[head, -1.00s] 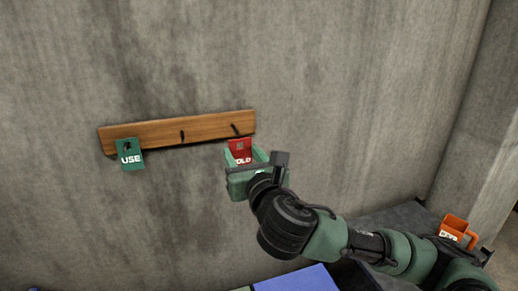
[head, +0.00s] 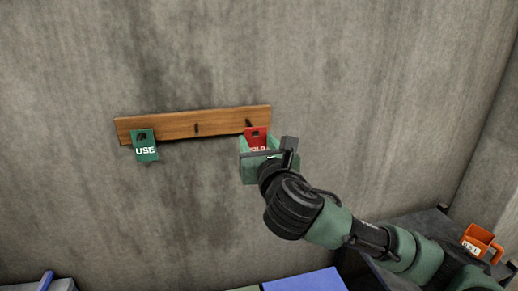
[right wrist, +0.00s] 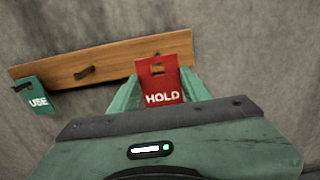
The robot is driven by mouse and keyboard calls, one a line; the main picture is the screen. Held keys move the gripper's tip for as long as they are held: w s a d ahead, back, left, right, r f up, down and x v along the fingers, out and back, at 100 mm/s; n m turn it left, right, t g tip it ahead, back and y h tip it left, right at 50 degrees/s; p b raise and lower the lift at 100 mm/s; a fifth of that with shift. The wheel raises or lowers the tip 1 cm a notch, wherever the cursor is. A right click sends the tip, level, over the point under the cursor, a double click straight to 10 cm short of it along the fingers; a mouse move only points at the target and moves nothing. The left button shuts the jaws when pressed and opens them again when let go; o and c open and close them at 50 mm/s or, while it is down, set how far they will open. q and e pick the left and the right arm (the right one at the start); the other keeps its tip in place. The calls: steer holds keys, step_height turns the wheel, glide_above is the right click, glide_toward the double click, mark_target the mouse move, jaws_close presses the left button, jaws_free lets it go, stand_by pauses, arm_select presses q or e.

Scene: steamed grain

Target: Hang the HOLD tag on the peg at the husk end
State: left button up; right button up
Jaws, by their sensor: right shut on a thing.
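The red HOLD tag (head: 256,136) is held upright in my right gripper (head: 262,153), with the jaws around its lower part. In the right wrist view the HOLD tag (right wrist: 160,84) shows its slot near the top, in front of the right end of the wooden peg board (right wrist: 115,60). The board (head: 165,127) is fixed to the wall. Its right-end peg (head: 249,123) shows at the tag's top edge in the head view. I cannot tell whether the peg is in the slot. My left gripper is out of view.
A green USE tag (head: 145,147) hangs at the board's left end. The middle peg (head: 197,129) is bare. A blue surface (head: 305,281) lies below. The wall below the board is clear.

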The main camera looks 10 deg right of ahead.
steer(key=shift+w+a+f+b, duration=0.15)
steer(key=shift+w+b, duration=0.2)
steer(key=shift+w, duration=0.45)
steer(key=shift+w+b, duration=0.5)
steer(key=shift+w, duration=0.5)
steer(key=shift+w+b, duration=0.35)
steer(key=shift+w, duration=0.9)
steer(key=shift+w+f, duration=0.1)
steer(key=shift+w, duration=0.3)
steer(key=shift+p, duration=0.6)
steer(key=shift+w, duration=0.1)
steer(key=o, duration=1.4)
